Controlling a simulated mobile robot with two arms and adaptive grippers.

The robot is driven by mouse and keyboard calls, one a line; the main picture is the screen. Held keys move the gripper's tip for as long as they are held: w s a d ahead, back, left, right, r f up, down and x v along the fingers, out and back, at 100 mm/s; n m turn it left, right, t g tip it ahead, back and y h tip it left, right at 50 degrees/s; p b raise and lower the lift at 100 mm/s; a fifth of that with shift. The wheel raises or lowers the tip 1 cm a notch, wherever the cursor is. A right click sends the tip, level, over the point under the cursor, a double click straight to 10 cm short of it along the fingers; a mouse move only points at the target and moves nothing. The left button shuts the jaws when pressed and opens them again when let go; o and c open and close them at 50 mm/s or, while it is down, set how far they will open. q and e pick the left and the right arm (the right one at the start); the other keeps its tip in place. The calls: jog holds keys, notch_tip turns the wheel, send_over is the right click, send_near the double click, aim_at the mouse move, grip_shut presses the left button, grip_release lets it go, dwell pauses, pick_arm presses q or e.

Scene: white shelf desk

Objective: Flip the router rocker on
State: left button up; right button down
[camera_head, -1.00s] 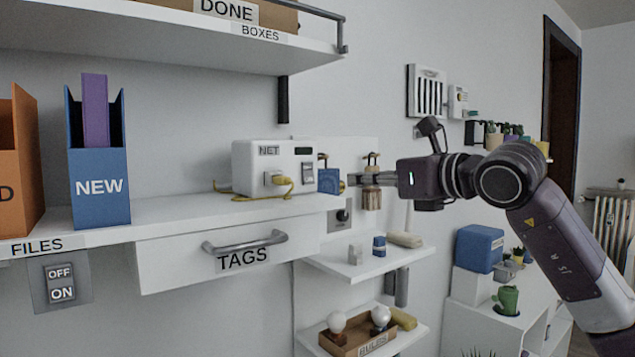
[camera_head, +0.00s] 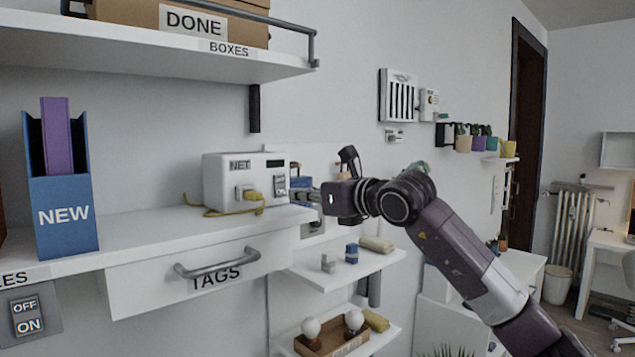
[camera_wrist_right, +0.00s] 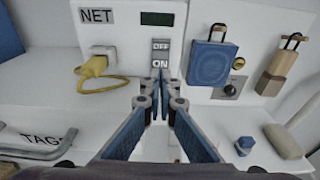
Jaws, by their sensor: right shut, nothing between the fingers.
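The router is a white box labelled NET (camera_head: 228,181) on the long white shelf; it also shows in the wrist view (camera_wrist_right: 124,40). Its rocker (camera_wrist_right: 160,53) is on the front face at the right side, with OFF at the top and ON at the bottom; in the head view it is small (camera_head: 280,185). A yellow plug (camera_wrist_right: 97,64) sits in the router left of the rocker. My right gripper (camera_head: 302,194) is shut and empty, its fingertips (camera_wrist_right: 161,80) just below the ON half in the wrist view. Whether they touch it I cannot tell. My left gripper is out of view.
A blue hanging tag-like block (camera_wrist_right: 213,62) and a wooden one (camera_wrist_right: 279,72) are on the wall panel right of the router. A TAGS drawer (camera_head: 135,285) is below the shelf. Another OFF/ON switch (camera_head: 28,316) is at lower left.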

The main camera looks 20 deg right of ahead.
aim_at(282, 194)
jog(key=p+x, duration=0.1)
jog(key=x, duration=0.2)
jog(key=shift+r+p, duration=0.15)
jog(key=shift+p, duration=0.15)
jog(key=shift+w+a+f, duration=0.15)
jog(key=shift+w+f, duration=0.05)
jog(key=shift+w, duration=0.2)
